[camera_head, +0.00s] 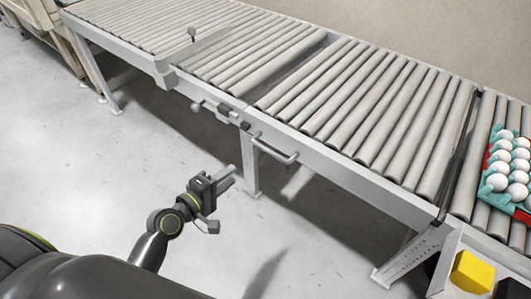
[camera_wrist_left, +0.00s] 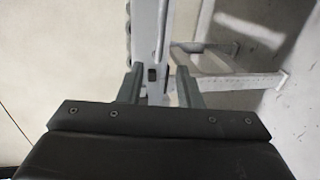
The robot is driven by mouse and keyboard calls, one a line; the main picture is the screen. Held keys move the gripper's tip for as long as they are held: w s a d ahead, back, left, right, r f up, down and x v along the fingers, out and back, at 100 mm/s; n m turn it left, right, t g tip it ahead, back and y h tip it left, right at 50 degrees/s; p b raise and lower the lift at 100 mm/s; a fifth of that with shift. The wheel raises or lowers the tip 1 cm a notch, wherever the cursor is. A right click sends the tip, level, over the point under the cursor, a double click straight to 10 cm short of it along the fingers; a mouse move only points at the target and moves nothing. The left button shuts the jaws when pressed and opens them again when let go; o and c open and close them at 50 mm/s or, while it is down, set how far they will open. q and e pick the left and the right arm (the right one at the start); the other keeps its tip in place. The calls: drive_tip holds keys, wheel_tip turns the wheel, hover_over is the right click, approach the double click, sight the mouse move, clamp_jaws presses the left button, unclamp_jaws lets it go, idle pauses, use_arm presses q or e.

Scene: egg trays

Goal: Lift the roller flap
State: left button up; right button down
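The roller flap (camera_head: 350,100) looks to be the middle section of the roller conveyor, lying flat in line with its neighbours. A grey bar handle (camera_head: 275,148) sticks out from its front rail near the left end. My left gripper (camera_head: 229,176) is in front of the conveyor, below and left of the handle, apart from it. In the left wrist view, its two fingers (camera_wrist_left: 160,87) are spread with nothing held between them. A pale rail part shows beyond them. My right gripper is in neither view.
A latch-like fitting (camera_head: 218,111) sits on the front rail left of the handle. An egg tray (camera_head: 500,198) with white eggs stands on the rollers at far right. A box with a yellow block (camera_head: 472,271) is at lower right. The floor before the conveyor is clear.

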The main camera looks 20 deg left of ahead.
sight(265, 150)
use_arm(q)
drive_tip(key=x, duration=1.7)
drive_tip(key=shift+w+a, duration=0.1)
clamp_jaws()
